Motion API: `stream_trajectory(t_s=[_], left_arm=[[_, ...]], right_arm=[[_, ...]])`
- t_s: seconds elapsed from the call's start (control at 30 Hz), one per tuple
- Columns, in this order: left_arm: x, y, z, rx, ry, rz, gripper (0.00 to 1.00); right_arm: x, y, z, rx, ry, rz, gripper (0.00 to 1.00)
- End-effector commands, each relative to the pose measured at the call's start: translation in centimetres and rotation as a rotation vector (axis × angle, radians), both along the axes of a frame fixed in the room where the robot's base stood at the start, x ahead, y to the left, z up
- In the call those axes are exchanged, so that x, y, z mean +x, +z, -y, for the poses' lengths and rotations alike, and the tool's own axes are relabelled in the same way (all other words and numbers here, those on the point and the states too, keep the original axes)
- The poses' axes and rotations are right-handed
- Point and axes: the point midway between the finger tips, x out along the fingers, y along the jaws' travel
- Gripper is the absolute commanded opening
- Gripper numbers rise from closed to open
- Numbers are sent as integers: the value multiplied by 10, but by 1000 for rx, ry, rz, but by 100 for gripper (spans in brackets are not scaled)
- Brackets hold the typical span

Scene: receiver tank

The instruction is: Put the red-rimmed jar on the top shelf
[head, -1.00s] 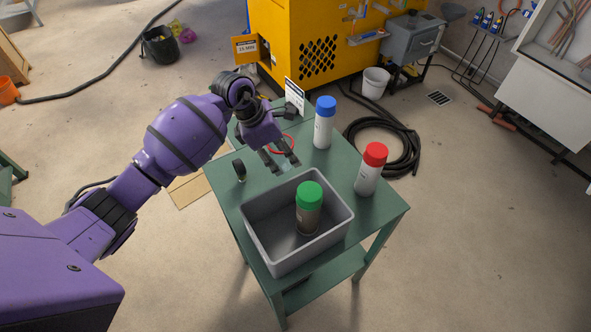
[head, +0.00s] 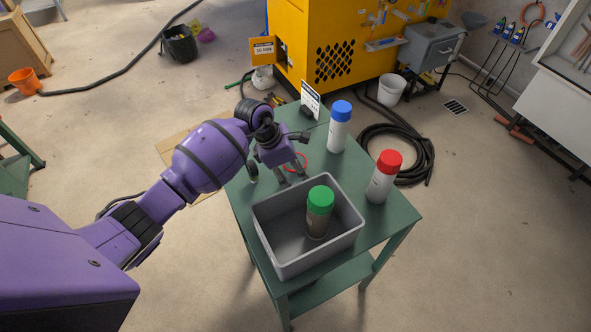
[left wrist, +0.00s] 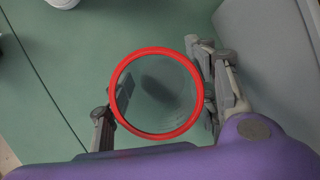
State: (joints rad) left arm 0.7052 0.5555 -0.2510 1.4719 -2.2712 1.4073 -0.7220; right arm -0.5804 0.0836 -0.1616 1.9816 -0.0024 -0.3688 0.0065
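The red-rimmed jar (head: 303,157) stands on the green table behind the grey bin, partly hidden by my left gripper. In the left wrist view I look down into its clear round body and its red rim (left wrist: 158,50). My left gripper (head: 291,177) is low at the table, with one finger on each side of the jar. In the left wrist view the fingers (left wrist: 160,105) look spread, the left one partly seen through the glass. Firm contact with the jar does not show. My right gripper is out of view. I cannot make out a top shelf.
The grey bin (head: 262,222) holds a green-capped container (head: 319,212). A red-capped bottle (head: 382,180) and a blue-capped bottle (head: 339,130) stand on the table (head: 384,222). A small dark round item (head: 251,172) is left of the gripper. A yellow machine (head: 300,30) stands behind.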

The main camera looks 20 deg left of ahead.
Motion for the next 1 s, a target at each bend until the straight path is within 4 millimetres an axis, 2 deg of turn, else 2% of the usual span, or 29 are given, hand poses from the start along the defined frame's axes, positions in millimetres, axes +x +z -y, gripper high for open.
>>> stream_trajectory(t_s=[0.07, 0.37, 0.5, 1.0], left_arm=[[0, 1, 0, 0, -1, 2, 67], [0, 2, 0, 0, -1, 2, 67], [0, 12, -3, 1, 0, 4, 67], [-17, 100, -36, 2, -1, 2, 67]], right_arm=[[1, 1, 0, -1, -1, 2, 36], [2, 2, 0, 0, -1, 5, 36], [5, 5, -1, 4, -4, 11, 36], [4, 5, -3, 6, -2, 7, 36]])
